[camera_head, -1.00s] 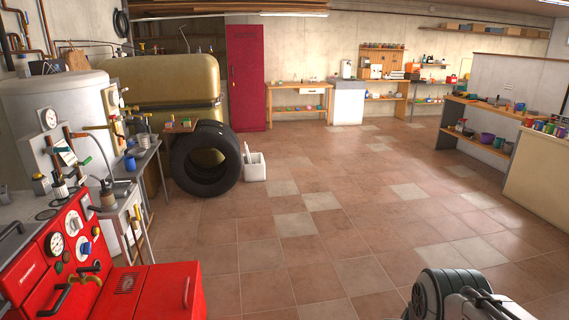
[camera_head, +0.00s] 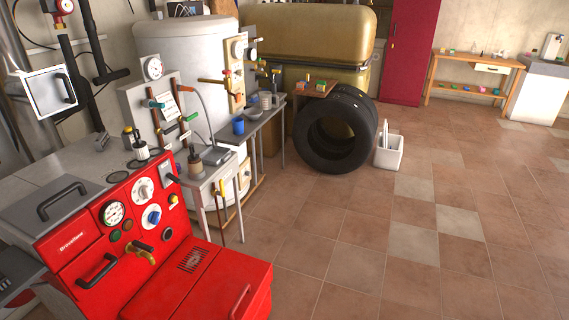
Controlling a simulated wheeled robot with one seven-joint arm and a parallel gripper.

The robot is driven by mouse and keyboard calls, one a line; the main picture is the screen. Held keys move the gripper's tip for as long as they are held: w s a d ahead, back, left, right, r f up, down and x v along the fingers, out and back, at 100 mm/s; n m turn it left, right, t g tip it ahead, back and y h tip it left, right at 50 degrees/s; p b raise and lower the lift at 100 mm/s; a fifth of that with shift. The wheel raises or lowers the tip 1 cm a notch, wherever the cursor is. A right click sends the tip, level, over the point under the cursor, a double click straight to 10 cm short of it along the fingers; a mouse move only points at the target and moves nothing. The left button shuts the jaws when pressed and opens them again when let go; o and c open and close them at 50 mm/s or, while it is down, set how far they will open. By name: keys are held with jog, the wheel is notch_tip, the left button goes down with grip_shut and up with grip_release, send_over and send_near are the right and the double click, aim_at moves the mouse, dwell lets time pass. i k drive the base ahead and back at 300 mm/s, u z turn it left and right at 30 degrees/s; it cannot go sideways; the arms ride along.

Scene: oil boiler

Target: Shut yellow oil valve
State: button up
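No valve in view is clearly marked as the yellow oil valve. A brass-yellow tap (camera_head: 140,252) sticks out of the front of the red burner unit (camera_head: 75,245) at the lower left. An orange-yellow lever (camera_head: 212,81) shows on the pipework panel in front of the white boiler tank (camera_head: 190,60). A yellow handle (camera_head: 220,187) hangs at the edge of the small white table (camera_head: 200,180). These parts are too small to tell whether any is open or shut. My gripper is not in view.
A grey side table (camera_head: 255,120) with a blue cup stands by the tank. A big gold oil tank (camera_head: 310,40), black tyres (camera_head: 325,135) and a white bin (camera_head: 389,153) stand behind. The tiled floor (camera_head: 400,260) at the right is clear.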

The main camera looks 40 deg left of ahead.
aim_at(222, 193)
jog(key=u, duration=0.1)
jog(key=i, duration=1.65)
jog(key=u, duration=0.8)
jog(key=i, duration=1.2)
jog(key=u, duration=2.05)
jog(key=i, duration=1)
jog(key=u, duration=0.65)
